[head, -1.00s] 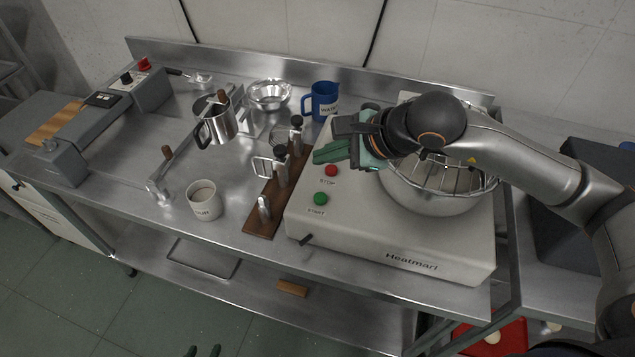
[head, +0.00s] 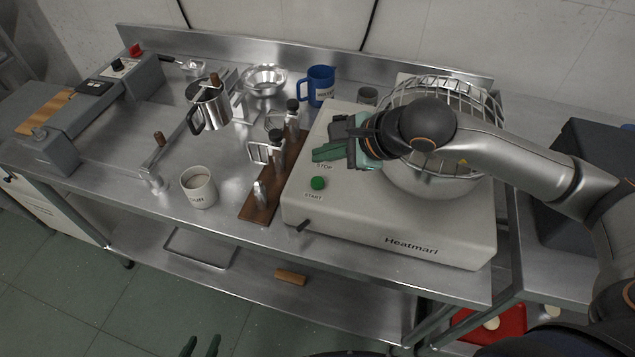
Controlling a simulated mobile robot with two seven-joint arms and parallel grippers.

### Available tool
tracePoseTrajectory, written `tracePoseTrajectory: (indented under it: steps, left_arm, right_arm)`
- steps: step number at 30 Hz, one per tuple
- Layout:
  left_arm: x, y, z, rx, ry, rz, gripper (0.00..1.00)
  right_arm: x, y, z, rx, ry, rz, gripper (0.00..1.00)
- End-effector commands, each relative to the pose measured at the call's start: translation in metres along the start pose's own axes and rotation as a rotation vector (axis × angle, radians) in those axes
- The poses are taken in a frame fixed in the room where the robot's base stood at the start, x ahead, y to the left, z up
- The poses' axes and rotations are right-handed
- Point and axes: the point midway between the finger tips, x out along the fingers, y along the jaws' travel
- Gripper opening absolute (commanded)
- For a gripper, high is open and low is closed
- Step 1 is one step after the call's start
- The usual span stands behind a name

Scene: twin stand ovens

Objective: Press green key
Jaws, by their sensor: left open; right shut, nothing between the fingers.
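The green START key (head: 318,183) is a round button on the front left of the pale mixer housing (head: 350,222). My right gripper (head: 318,154) is shut and empty, with green fingers pointing left. In the picture it is just above the green key and apart from it. It hides the red STOP button, whose label still shows in part. My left gripper (head: 201,345) shows only as two dark, spread fingertips at the bottom edge. It is open, far below and left of the key.
A steel bowl (head: 420,184) and a wire guard (head: 455,96) are behind my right arm. Left of the mixer are a wooden strip with metal handles (head: 260,205), a white cup (head: 199,187), a steel jug (head: 210,110) and a blue jug (head: 320,85).

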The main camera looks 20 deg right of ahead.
Motion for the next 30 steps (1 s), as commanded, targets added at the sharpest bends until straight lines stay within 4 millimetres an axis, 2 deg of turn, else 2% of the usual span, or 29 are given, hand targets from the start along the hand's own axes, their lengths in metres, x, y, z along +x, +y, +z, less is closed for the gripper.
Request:
tracePoseTrajectory:
  steps: [4,10,30]
  left_arm:
    - [0.014,-0.001,0.015,0.000,0.001,0.000,0.50]
    - [0.024,-0.001,0.028,0.000,-0.007,0.002,0.50]
    - [0.025,0.000,0.024,0.001,0.001,0.005,0.50]
  right_arm:
    - [0.020,0.015,-0.015,0.000,0.000,0.000,0.00]
    - [0.029,0.021,-0.021,-0.001,0.000,0.000,0.00]
    - [0.029,0.021,-0.020,-0.001,0.000,0.000,0.00]
